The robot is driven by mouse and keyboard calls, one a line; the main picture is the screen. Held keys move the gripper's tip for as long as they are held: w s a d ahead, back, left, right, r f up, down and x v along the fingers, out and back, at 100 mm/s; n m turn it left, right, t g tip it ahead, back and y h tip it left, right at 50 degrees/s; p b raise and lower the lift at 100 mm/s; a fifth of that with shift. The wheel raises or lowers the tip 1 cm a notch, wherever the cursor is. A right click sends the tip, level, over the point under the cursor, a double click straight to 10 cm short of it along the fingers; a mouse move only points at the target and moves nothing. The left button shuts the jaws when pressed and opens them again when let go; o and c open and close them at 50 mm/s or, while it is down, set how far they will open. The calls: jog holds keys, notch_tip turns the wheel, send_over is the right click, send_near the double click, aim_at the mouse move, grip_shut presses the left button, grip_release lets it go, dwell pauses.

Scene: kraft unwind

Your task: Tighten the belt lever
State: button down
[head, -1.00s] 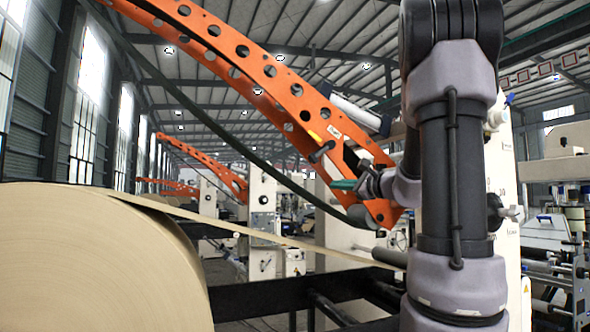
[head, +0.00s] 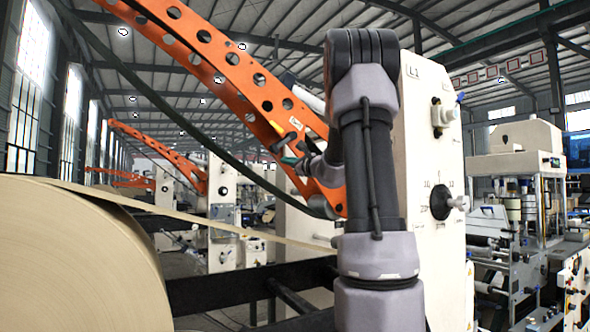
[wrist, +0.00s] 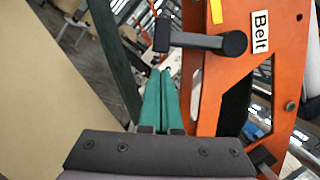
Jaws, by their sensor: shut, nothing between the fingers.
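The belt lever (wrist: 200,41) is a black crank on an orange arm, beside a white "Belt" label (wrist: 260,32). Its round hub is at the right, and its thick black handle (wrist: 162,33) is at the left end. In the head view the lever (head: 284,142) is small and dark on the orange arm. My gripper (wrist: 164,72) has green fingers, closed together and empty. The fingertips lie just below the lever's handle in the wrist view; whether they touch it I cannot tell. In the head view the gripper (head: 290,160) is small and partly hidden by my arm.
The perforated orange arm (head: 215,65) slopes down to behind my arm. A large kraft roll (head: 75,255) fills the lower left, with a paper web running right. A dark belt (wrist: 108,50) runs left of my fingers. A cream machine column (head: 430,130) stands right of my arm.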

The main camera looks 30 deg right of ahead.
jog(key=shift+w+a+r, duration=0.1)
jog(key=shift+a+r, duration=0.3)
jog(key=shift+r, duration=0.1)
jog(key=shift+a+r+m, duration=0.15)
jog(key=shift+a+m, duration=0.15)
jog(key=shift+m, duration=0.1)
